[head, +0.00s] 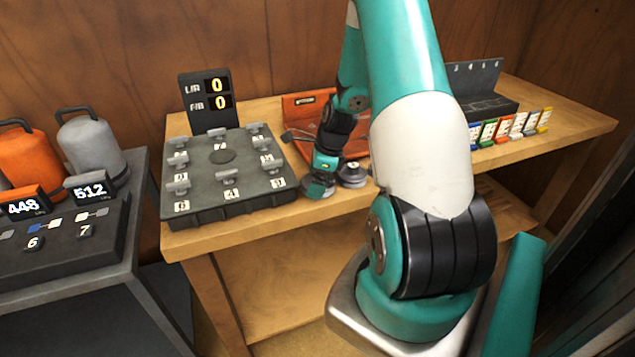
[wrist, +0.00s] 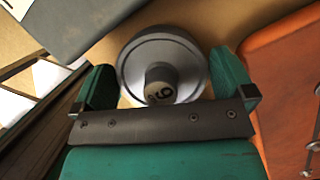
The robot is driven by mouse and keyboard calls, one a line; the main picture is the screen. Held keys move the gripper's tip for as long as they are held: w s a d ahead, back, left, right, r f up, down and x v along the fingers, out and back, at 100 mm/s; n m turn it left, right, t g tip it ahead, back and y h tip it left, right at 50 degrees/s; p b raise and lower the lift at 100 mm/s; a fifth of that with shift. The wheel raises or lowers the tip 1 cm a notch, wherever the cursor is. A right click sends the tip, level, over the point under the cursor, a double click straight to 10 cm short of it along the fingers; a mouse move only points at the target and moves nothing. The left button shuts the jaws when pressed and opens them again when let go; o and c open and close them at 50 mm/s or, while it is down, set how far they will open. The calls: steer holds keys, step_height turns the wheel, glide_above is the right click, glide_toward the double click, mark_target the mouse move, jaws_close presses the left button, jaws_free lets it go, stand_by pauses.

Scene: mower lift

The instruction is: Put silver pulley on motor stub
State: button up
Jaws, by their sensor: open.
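A silver pulley with a marked hub (wrist: 185,52) stands between the two green fingers of my gripper (wrist: 165,74) in the wrist view. The fingers are open on either side of it, with a gap visible at least on the right. In the head view my gripper (head: 320,176) is low over the front of the wooden bench, at a grey pulley (head: 316,188). A second grey pulley (head: 353,174) sits just to its right. The orange mower part (head: 302,106) lies behind, partly hidden by my arm. I cannot make out the motor stub.
A dark board with several numbered pegs and a display (head: 222,200) stands left of my gripper. At the right are a dark slotted rack (head: 482,92) and several coloured tags (head: 505,128). A separate grey stand (head: 60,260) with orange and grey canisters is at far left.

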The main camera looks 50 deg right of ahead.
steer(key=shift+f, duration=0.2)
steer(key=c, duration=0.8)
